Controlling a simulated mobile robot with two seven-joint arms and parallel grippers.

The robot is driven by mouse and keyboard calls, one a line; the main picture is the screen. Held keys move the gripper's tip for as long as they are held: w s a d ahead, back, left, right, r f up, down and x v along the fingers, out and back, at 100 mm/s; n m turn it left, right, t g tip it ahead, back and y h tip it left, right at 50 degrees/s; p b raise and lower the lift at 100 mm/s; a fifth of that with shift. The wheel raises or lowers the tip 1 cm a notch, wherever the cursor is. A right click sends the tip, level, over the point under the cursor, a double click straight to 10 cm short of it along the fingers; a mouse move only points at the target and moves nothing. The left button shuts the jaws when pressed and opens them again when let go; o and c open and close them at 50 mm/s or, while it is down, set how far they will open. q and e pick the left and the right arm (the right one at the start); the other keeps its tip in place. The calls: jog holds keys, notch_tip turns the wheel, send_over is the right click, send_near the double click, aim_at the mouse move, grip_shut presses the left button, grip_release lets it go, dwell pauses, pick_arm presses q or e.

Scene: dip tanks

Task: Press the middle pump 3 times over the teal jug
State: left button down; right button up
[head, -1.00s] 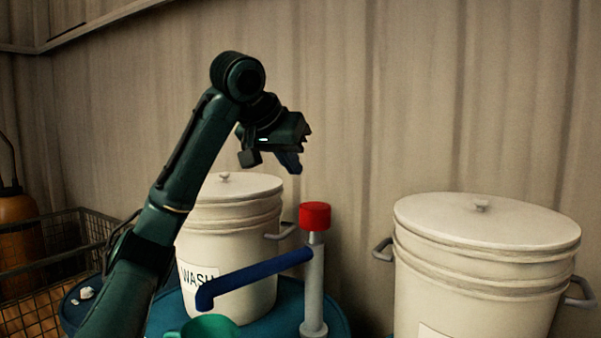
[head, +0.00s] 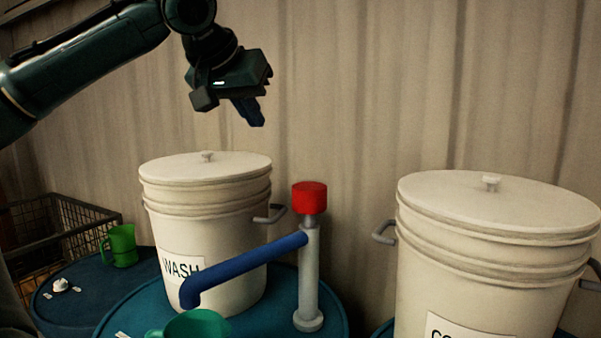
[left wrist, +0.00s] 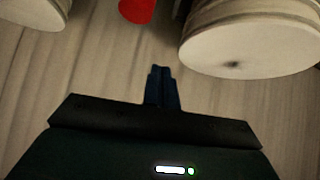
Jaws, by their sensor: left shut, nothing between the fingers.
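The pump in the middle of the head view has a red cap (head: 310,198), a pale upright post (head: 309,275) and a blue spout (head: 240,268) reaching left and bending down. The teal jug (head: 197,326) stands below the spout's end, cut off by the bottom edge. My left gripper (head: 256,115) is shut and empty, in the air above and left of the red cap, over the WASH bucket. In the left wrist view, the shut fingers (left wrist: 161,88) show below the red cap (left wrist: 137,8), apart from it. My right gripper is not in view.
A white lidded WASH bucket (head: 205,215) stands left of the pump, another white bucket (head: 490,260) on the right. A green mug (head: 122,246) and a wire basket (head: 62,232) are at far left. A corrugated wall (head: 400,80) stands behind.

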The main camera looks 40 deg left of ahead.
pick_arm(q)
jog(key=shift+m+h, duration=0.3)
jog(key=shift+m, duration=0.4)
jog(key=w+d, duration=0.2)
jog(key=d, duration=0.1)
jog(key=w+d, duration=0.1)
jog(key=d, duration=0.1)
jog(key=shift+d, duration=0.1)
send_over(311, 185)
jog(key=s, duration=0.3)
jog(key=f, duration=0.4)
jog(key=f+p, duration=0.1)
jog(key=f, duration=0.1)
jog(key=shift+w+d+f, duration=0.1)
jog(key=shift+d+f, duration=0.25)
jog(key=shift+d, duration=0.05)
jog(key=f, duration=0.3)
jog(key=shift+w+f, duration=0.2)
jog(key=shift+f, duration=0.5)
